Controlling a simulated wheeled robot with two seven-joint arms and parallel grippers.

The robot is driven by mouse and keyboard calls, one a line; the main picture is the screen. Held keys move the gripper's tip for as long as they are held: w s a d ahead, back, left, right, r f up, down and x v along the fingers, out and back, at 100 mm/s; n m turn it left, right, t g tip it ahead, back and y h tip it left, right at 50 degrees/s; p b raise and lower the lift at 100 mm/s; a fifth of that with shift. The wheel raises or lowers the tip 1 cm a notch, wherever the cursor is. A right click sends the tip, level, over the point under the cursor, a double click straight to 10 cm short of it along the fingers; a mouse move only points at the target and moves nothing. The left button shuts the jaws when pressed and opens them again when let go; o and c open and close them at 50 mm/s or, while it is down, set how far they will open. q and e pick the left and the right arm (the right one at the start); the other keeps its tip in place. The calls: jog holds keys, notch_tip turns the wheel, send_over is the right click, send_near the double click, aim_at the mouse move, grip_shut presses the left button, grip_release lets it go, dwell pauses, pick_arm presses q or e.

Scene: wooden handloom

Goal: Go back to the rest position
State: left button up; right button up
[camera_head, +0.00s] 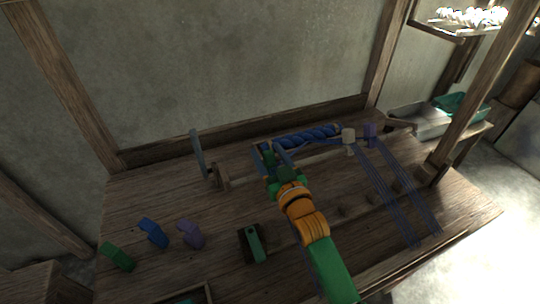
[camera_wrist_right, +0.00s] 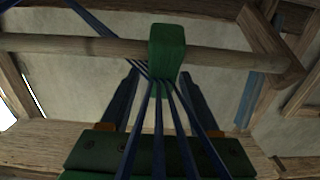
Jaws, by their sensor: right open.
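My right gripper (camera_head: 275,160) reaches over the wooden loom table (camera_head: 215,265) from the lower right and is open. In the right wrist view, its two dark fingers stand apart, with a green block (camera_wrist_right: 167,50) between and beyond the tips. The block sits at a round wooden bar (camera_wrist_right: 80,45), and blue threads (camera_wrist_right: 158,130) fan from it toward the camera. I cannot tell whether a finger touches the block. My left gripper is not in view.
A green piece (camera_head: 118,256), a blue piece (camera_head: 153,233) and a purple piece (camera_head: 190,234) lie at the left front. A dark green device (camera_head: 252,244) lies near the front middle. A beige block (camera_head: 348,136) and a purple block (camera_head: 370,131) hold threads at the right. A wooden post (camera_head: 480,85) stands there.

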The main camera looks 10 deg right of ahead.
jog(key=s, duration=0.2)
jog(key=s+d, duration=0.1)
jog(key=s, duration=0.1)
jog(key=shift+s, duration=0.3)
jog(key=shift+w, duration=0.1)
